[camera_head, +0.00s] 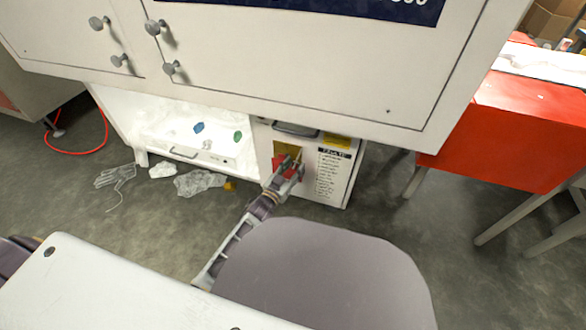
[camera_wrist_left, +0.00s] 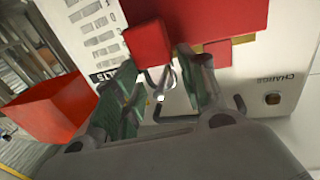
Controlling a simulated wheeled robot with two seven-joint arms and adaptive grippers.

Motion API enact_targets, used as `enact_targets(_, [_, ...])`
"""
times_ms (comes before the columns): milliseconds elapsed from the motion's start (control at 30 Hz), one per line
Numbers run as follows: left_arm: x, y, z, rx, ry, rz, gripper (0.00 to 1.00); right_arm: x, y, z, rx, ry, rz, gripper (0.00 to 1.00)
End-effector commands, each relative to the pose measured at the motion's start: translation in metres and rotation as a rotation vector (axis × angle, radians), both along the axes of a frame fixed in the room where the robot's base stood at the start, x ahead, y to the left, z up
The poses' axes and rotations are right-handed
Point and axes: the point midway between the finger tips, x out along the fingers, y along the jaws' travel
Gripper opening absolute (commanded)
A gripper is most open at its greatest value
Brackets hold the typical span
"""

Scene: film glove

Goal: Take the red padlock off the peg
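The red padlock (camera_wrist_left: 148,42) shows in the left wrist view, which looks upside down, as a red block with a thin silver shackle (camera_wrist_left: 151,78). It is in front of a white cabinet panel. A small pale round end (camera_wrist_left: 160,98) by the shackle may be the peg; the join is too small to tell. My left gripper (camera_wrist_left: 158,66) is open, its two green-grey fingers on either side of the shackle, with a gap visible between them. In the head view my left gripper (camera_head: 291,163) is at the panel and largely hides the padlock. My right gripper is not in view.
The lit open bay (camera_head: 160,125) is to the left. A glove (camera_head: 115,175) and crumpled film (camera_head: 198,182) lie on the floor. A red cabinet (camera_head: 505,130) stands right.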

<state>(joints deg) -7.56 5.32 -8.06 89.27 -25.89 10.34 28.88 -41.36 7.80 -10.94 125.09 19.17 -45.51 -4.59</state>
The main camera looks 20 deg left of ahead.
Motion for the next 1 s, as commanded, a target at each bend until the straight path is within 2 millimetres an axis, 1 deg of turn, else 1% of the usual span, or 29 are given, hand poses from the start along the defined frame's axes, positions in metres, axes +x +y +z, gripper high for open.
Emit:
enact_targets(33, [-0.0001, 0.0000, 0.0000, 0.000, 0.000, 0.000, 0.30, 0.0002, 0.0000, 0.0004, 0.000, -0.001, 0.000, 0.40])
enact_targets(200, [-0.0001, 0.0000, 0.0000, 0.000, 0.000, 0.000, 0.08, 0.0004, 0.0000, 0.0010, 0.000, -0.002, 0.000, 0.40])
enact_targets(233, [-0.0001, 0.0000, 0.0000, 0.000, 0.000, 0.000, 0.31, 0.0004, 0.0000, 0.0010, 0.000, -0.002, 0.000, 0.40])
enact_targets(433, [-0.0001, 0.0001, -0.0001, 0.000, 0.000, 0.000, 0.06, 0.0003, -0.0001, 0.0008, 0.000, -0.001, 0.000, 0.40])
enact_targets(1000, [0.0000, 0.0000, 0.0056, 0.000, 0.000, 0.000, 0.05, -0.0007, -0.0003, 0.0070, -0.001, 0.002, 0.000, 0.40])
